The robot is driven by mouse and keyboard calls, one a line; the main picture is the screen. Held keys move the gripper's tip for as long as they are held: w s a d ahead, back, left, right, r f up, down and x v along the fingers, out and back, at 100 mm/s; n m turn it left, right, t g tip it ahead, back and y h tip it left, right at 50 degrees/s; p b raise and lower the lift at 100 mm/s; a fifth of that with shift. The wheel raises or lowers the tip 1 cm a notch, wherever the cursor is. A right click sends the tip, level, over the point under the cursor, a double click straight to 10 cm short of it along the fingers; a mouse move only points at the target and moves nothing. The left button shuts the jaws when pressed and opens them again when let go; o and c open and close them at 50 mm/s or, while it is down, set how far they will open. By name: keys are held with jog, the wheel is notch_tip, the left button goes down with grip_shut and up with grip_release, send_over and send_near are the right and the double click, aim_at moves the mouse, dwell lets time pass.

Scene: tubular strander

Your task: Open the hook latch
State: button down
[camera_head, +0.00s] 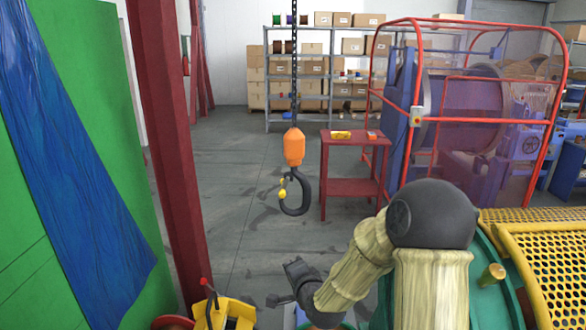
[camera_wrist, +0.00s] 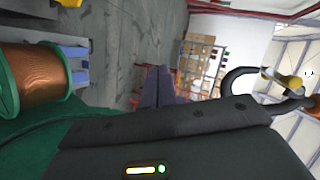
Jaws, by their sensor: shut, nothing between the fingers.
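The crane hook (camera_head: 294,203) is a dark curved hook hanging open-side left below an orange hoist block (camera_head: 294,147) on a chain. Its yellow latch (camera_head: 282,190) sits across the mouth of the hook. In the wrist view, which is turned sideways, the hook (camera_wrist: 240,76) shows at the right, with its yellow latch (camera_wrist: 294,82) near the edge. My gripper (camera_head: 275,300) is low in the head view, below and apart from the hook. Its fingers (camera_wrist: 160,72) are together and empty, pointing away from the latch in the wrist view.
A red table (camera_head: 350,187) with small yellow and orange items stands behind the hook. A red post (camera_head: 170,150) is at the left. A yellow perforated guard (camera_head: 550,265) is at the right. A copper spool (camera_wrist: 38,80) shows in the wrist view. Floor around the hook is clear.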

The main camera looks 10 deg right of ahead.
aim_at(282, 189)
jog(key=w+d+r+m+t+h+p, duration=0.1)
jog(key=w+r+m+t+p, duration=0.1)
jog(key=r+m+p, duration=0.2)
jog(key=w+d+r+m+t+p, duration=0.2)
jog(key=r+m+t+p, duration=0.1)
jog(key=r, duration=0.8)
jog(key=shift+d+r+m+t+h+p, duration=0.25)
jog(key=shift+m+h+p, duration=0.2)
jog(key=shift+m, duration=0.65)
jog(key=shift+w, duration=0.15)
jog(key=w+p, duration=0.1)
jog(key=w, duration=0.2)
jog(key=w+p, duration=0.2)
jog(key=w, duration=0.1)
jog(key=w+r+p, duration=0.1)
jog(key=w+p, duration=0.1)
jog(key=w, duration=0.1)
jog(key=shift+a, duration=0.2)
jog(key=shift+w+f+p, duration=0.15)
jog(key=shift+w+p, duration=0.15)
jog(key=shift+w, duration=0.15)
